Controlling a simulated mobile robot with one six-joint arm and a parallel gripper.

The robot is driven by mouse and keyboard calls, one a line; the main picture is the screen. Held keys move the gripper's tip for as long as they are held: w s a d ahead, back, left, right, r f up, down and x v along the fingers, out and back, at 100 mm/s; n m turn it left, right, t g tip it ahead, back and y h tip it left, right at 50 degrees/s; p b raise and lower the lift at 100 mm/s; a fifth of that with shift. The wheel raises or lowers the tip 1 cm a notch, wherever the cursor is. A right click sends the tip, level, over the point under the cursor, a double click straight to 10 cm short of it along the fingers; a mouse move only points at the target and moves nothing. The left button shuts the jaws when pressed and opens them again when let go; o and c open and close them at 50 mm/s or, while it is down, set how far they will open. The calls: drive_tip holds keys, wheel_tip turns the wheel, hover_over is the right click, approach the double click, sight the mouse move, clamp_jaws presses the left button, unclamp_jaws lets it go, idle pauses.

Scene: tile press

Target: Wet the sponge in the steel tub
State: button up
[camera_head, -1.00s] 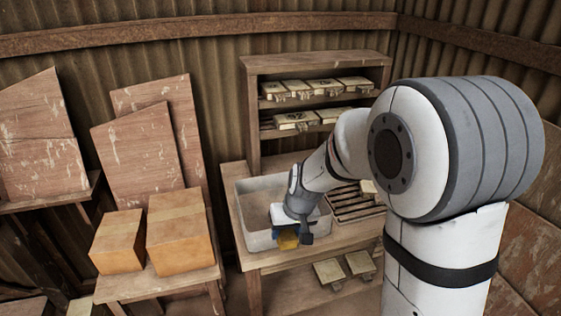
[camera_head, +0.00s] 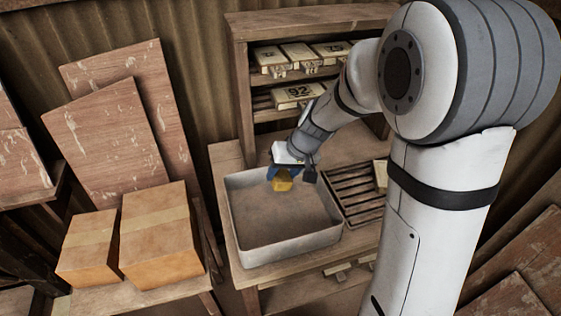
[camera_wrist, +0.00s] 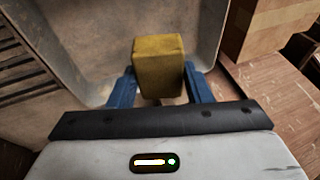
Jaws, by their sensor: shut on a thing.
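The yellow sponge (camera_head: 282,183) is held between the blue fingers of my gripper (camera_head: 281,174). In the wrist view the sponge (camera_wrist: 159,66) sits upright between the two fingers (camera_wrist: 160,88), which are shut on it. The steel tub (camera_head: 300,246) stands on the wooden bench. My gripper and the sponge are over the back part of the tub, seemingly above its floor; the exact height is hard to tell. The tub's wall also shows in the wrist view (camera_wrist: 88,45). Its floor looks brownish, and I cannot make out a water surface.
A slatted rack (camera_head: 357,194) is right of the tub on the bench. A wooden shelf (camera_head: 240,80) with several numbered moulds stands behind. Two cardboard boxes (camera_head: 158,237) sit on a stand at left, with boards (camera_head: 105,143) leaning behind them.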

drive_tip(key=shift+s+f, duration=0.15)
drive_tip(key=shift+f, duration=0.2)
wheel_tip(320, 180, down, 6)
drive_tip(key=b, duration=0.4)
drive_tip(key=shift+r+b, duration=0.15)
drive_tip(key=shift+b, duration=0.2)
wheel_tip(320, 180, down, 5)
drive_tip(key=b, duration=0.5)
drive_tip(key=shift+b, duration=0.3)
drive_tip(key=shift+r, duration=0.15)
drive_tip(key=shift+r+p, duration=3.05)
drive_tip(key=shift+r, duration=1.6)
drive_tip(key=shift+r+p, duration=1.25)
drive_tip(key=shift+r, duration=0.8)
drive_tip(key=shift+f, duration=0.1)
